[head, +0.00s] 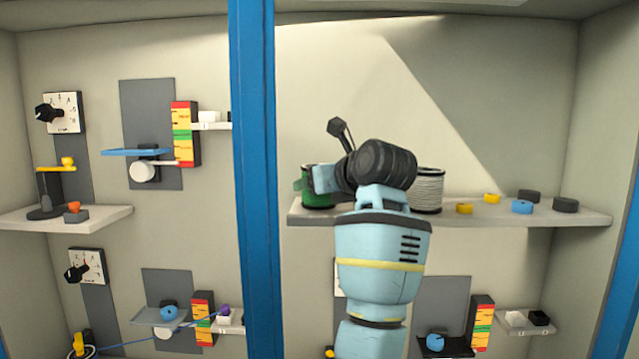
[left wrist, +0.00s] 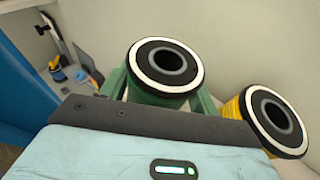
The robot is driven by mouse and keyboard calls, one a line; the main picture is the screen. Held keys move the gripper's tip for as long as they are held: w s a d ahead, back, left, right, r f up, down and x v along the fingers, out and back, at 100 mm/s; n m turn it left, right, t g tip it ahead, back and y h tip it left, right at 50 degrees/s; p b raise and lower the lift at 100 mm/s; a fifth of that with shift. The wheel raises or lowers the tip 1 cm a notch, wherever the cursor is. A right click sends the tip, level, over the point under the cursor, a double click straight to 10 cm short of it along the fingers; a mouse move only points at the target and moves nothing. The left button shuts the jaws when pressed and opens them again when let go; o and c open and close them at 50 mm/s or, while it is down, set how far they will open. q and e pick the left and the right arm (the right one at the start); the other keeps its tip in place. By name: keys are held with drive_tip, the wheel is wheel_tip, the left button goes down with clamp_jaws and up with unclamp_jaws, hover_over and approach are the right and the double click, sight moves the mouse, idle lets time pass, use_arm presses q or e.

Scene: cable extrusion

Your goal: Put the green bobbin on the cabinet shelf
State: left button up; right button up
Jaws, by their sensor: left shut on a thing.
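The green bobbin (head: 318,201) is at the left end of the cabinet shelf (head: 475,221), partly hidden by my left gripper (head: 324,180). My left gripper is shut on it. The bobbin looks upright, with its base at about the level of the shelf top; I cannot tell whether it touches the shelf. In the left wrist view the green bobbin (left wrist: 160,92) shows its black and white ringed end between the fingers. My right gripper is not in view.
A white bobbin (head: 428,190) stands on the shelf right of my wrist. A yellow bobbin (left wrist: 282,125) is beside the green one in the left wrist view. Small yellow, blue and black rings (head: 522,207) lie further right. A blue cabinet post (head: 254,150) stands just left of the shelf.

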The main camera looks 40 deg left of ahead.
use_arm(q)
drive_tip(key=shift+f, duration=0.1)
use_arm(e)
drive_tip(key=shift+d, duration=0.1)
use_arm(q)
drive_tip(key=o, duration=1)
drive_tip(key=b+v, duration=0.1)
drive_tip(key=v, duration=1.1)
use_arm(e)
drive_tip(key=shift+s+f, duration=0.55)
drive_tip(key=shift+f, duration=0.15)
use_arm(q)
drive_tip(key=shift+d, duration=0.15)
